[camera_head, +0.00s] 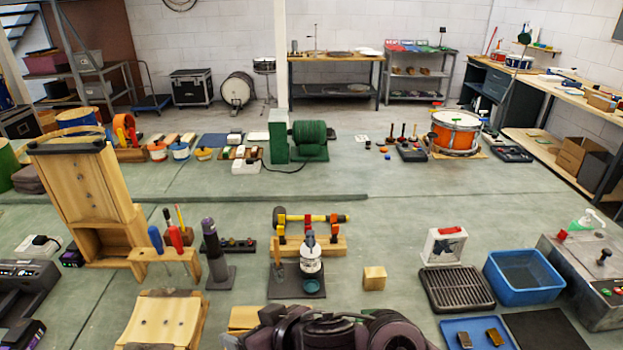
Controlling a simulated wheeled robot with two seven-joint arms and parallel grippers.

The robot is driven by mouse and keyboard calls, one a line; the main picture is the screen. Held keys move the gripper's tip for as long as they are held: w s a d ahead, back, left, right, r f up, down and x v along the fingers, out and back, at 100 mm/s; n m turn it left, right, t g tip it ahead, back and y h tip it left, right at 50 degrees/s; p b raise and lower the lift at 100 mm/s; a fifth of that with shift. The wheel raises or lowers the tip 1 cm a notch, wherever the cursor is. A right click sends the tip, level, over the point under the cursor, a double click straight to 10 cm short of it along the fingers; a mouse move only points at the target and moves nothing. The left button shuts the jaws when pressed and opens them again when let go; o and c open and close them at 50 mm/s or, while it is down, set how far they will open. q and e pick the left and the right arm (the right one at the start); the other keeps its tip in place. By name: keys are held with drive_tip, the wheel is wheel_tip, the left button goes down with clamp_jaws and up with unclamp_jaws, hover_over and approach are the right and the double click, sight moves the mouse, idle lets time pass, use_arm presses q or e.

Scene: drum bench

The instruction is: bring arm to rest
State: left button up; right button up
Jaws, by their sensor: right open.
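My right arm and gripper (330,328) show as a dark, rounded mass at the bottom middle edge, close to the camera. The fingers are hard to make out, and I see nothing held in them. The mass covers part of a wooden piece (243,318) on the bench. My left gripper is not in view.
Just beyond stand a white-and-dark tool on a black base (311,262), a wooden rack with a yellow-and-red tool (318,246) and a small wood block (374,277). A tall wooden stand (85,200) is left; a blue bin (523,277) and black grate (457,289) are right.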

drive_tip(key=d+f+m+t+h, duration=0.2)
drive_tip(key=d+m+h, duration=0.2)
drive_tip(key=d, duration=0.9)
drive_tip(key=s+d+f+m+g+h, duration=0.1)
drive_tip(key=s+d+f+g+h, duration=0.2)
drive_tip(key=s+d, duration=0.4)
drive_tip(key=s+d+f+m+g+h, duration=0.15)
drive_tip(key=s+d+f, duration=0.35)
drive_tip(key=d, duration=0.5)
wheel_tip(320, 180, down, 31)
drive_tip(key=n+g+b, duration=0.1)
drive_tip(key=g+b, duration=0.1)
drive_tip(key=b, duration=0.1)
drive_tip(key=s+d+f+g+b, duration=0.1)
drive_tip(key=s+d+f+b, duration=0.1)
drive_tip(key=s+f, duration=1.9)
drive_tip(key=shift+d+f, duration=0.4)
drive_tip(key=shift+f, duration=0.5)
